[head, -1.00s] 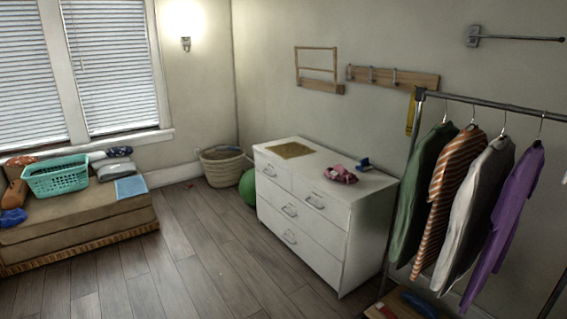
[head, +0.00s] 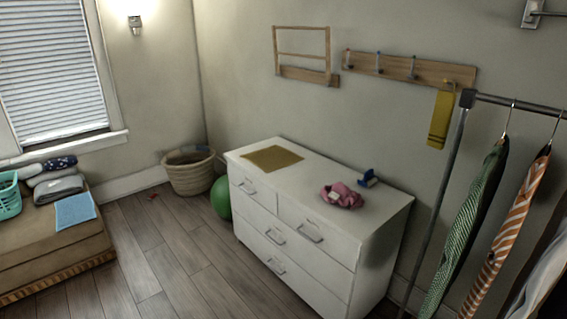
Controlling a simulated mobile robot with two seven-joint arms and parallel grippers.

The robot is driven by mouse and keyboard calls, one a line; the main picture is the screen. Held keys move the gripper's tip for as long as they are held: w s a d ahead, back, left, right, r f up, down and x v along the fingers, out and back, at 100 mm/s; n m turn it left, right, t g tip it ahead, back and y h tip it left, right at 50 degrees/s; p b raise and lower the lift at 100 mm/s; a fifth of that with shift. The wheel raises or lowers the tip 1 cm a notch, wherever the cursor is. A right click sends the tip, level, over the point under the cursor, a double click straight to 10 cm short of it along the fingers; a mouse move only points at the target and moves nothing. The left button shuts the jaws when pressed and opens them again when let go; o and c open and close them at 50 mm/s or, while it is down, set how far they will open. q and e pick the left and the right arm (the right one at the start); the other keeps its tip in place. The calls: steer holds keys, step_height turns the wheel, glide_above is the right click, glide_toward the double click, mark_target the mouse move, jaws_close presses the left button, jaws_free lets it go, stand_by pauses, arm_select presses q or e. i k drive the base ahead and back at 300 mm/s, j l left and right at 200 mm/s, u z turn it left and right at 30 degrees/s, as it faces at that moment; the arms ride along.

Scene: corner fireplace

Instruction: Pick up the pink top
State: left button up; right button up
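A crumpled pink top (head: 341,195) lies on the white dresser (head: 328,258), toward the right part of its top surface. A small pale patch shows on it. Neither of my grippers is in the head view, so nothing of mine is seen touching the top.
A mustard cloth (head: 273,159) and a small blue object (head: 368,179) also lie on the dresser. A clothes rack (head: 440,180) with hanging garments stands to the right. A basket (head: 190,172) and green ball (head: 220,197) sit left of the dresser. The wooden floor (head: 170,260) in front is mostly clear.

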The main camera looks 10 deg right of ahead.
mark_target(338, 193)
steer(key=i+j, duration=0.1)
steer(key=i, duration=0.7)
steer(key=i+z, duration=0.1)
steer(key=i, duration=0.75)
